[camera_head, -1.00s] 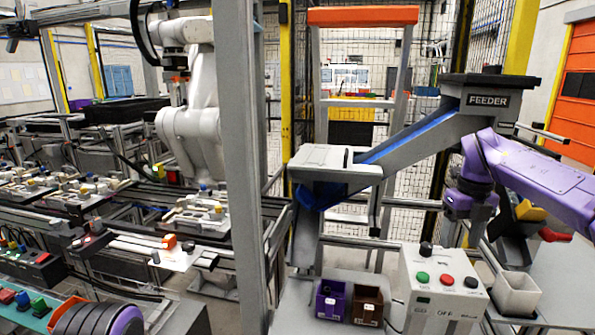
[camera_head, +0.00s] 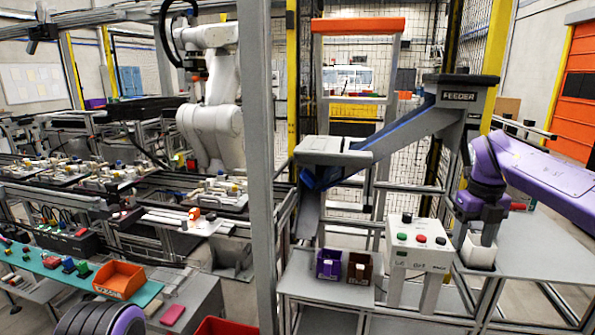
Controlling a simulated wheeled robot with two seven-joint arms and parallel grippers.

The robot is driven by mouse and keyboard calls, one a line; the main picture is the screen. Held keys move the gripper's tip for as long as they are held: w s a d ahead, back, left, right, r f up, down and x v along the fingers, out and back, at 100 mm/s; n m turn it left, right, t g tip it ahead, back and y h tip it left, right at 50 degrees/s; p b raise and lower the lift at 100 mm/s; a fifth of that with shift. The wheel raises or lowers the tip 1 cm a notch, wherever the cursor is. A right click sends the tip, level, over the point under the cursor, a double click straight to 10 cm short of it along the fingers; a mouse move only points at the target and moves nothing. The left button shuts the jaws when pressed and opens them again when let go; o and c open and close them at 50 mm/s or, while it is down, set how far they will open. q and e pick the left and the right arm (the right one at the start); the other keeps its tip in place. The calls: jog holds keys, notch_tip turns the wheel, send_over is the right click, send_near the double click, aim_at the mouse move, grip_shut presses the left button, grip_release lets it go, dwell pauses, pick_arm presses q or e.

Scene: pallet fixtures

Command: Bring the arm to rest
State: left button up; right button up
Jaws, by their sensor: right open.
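My right arm (camera_head: 545,182), purple with dark grey joints, comes in from the right edge beside the feeder. Its gripper (camera_head: 482,240) points down at the white container (camera_head: 479,255) on the grey bench. The gripper is open; its fingertips are small and partly hidden, so I cannot tell whether they touch the container. No held object shows. My left arm shows only as a ribbed dark and purple link at the bottom left; its gripper is out of view.
The feeder chute (camera_head: 400,130) slopes beside my right arm. A button box (camera_head: 418,243) stands left of the white container, with purple (camera_head: 329,265) and brown (camera_head: 362,267) bins farther left. An orange tray (camera_head: 119,280) sits on the teal surface. A grey post (camera_head: 258,170) crosses the view.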

notch_tip(320, 180, down, 13)
jog(key=w+d+n+t+h, duration=0.2)
jog(key=w+n+t+h, duration=0.1)
jog(key=n+h, duration=0.5)
jog(key=s+a+f+n+t, duration=0.25)
jog(key=a+f+n, duration=0.2)
jog(key=f, duration=0.35)
jog(key=s+a+f+n+t, duration=0.25)
jog(key=s+f+n, duration=0.2)
jog(key=f, duration=0.35)
jog(key=s+a+f+n+y, duration=0.35)
jog(key=s+f+n, duration=0.35)
jog(key=s+f, duration=0.3)
pick_arm(q)
jog(key=shift+w, duration=0.35)
pick_arm(e)
jog(key=s+f+n+g+y, duration=0.1)
jog(key=s+f+n+g, duration=0.1)
jog(key=s, duration=1)
jog(key=s+f+n+g, duration=0.3)
jog(key=s, duration=0.8)
jog(key=shift+s+d+f+y, duration=0.15)
jog(key=shift+s+f+y, duration=0.2)
